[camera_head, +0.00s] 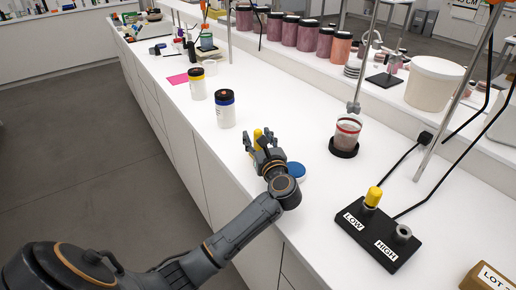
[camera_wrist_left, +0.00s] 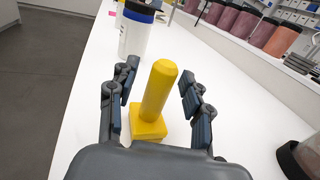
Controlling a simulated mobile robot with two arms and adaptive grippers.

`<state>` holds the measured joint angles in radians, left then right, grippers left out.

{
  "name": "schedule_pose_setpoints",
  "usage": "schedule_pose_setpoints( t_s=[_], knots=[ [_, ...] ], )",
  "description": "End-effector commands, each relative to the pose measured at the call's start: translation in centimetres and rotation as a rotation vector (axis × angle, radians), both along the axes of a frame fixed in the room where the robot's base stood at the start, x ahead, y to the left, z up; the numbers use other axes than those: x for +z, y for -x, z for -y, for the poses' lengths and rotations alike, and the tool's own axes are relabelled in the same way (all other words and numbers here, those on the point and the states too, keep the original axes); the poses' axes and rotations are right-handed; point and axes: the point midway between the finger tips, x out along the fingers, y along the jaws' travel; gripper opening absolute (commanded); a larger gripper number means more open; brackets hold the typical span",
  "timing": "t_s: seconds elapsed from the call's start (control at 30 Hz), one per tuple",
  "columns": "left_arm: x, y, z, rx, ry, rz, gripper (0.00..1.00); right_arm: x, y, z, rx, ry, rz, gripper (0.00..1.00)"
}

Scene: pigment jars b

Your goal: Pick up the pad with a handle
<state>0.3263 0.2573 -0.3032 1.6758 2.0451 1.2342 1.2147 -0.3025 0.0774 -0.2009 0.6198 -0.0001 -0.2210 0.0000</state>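The yellow pad with a handle (camera_wrist_left: 158,92) stands on the white counter in the left wrist view, its square base down and its thick handle pointing up. In the head view only a bit of its yellow handle (camera_head: 257,133) shows behind the fingers. My left gripper (camera_head: 262,146) is open over the counter. In the left wrist view its fingers (camera_wrist_left: 158,75) are on either side of the handle, with white gaps between them and it. My right gripper is in neither view.
A blue lid (camera_head: 296,171) lies right beside my gripper. A red-rimmed glass (camera_head: 346,134) stands under a stirrer. A black LOW/HIGH holder (camera_head: 378,240) is nearer right.

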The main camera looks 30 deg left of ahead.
Motion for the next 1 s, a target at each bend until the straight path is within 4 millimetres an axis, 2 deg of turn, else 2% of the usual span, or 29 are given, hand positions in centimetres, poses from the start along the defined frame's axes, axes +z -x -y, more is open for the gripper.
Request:
schedule_pose_setpoints(
  t_s=[0.03, 0.2, 0.23, 0.67, 0.87, 1.0],
  knots=[
    [0.0, 0.0, 0.0, 0.0, 0.0, 0.0, 0.38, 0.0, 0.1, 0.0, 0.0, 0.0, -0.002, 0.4],
    [0.0, 0.0, 0.0, 0.0, 0.0, 0.0, 0.03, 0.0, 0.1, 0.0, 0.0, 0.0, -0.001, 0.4],
    [0.0, 0.0, 0.0, 0.0, 0.0, 0.0, 0.0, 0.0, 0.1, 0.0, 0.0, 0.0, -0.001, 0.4],
    [0.6, 0.0, 0.1, 0.0, 0.003, 0.003, 0.0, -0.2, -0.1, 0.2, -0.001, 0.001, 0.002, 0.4],
    [3.1, 0.0, 0.1, 0.0, 0.007, 0.007, 0.0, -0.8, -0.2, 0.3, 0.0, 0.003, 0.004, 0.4],
    [6.1, 2.1, 1.8, -0.004, 0.008, 0.009, 0.0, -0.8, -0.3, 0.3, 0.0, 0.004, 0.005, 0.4]
  ],
)
